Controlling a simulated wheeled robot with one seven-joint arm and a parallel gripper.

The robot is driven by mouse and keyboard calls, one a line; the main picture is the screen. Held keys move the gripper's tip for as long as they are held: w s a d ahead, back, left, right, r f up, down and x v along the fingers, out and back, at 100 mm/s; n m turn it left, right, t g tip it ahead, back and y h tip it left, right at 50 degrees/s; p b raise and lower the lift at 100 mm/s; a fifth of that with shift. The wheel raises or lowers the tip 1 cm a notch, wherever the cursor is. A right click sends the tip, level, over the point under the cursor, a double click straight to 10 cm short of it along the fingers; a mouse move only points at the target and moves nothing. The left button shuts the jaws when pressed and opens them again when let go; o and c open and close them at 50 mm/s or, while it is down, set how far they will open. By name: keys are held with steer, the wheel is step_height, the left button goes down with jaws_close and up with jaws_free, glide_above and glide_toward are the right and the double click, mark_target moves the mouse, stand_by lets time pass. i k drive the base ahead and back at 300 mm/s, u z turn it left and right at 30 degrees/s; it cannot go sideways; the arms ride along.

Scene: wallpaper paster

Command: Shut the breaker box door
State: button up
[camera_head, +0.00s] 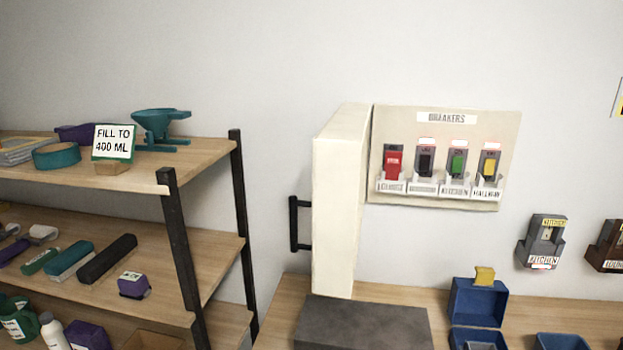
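The breaker box is on the wall, with a beige panel (445,190) labelled BREAKERS. Its cream door (336,205) stands open at the panel's left side, swung out from the wall and seen nearly edge-on. A black bar handle (294,223) is on the door's left-facing side. Several breakers show on the panel, among them a red one (393,162), a green one (457,165) and a yellow one (490,166), each with a label below. My gripper is not in view.
A wooden shelf with black posts (181,255) stands left of the door. Below the door is a workbench (275,335) with a dark grey slab (362,322) and an open blue box (478,302).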

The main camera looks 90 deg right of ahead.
mark_target(340, 148)
steer(key=z, duration=2.95)
steer(key=k, duration=1.3)
steer(key=u, duration=1.05)
steer(key=i, duration=1.45)
steer(key=z, duration=0.55)
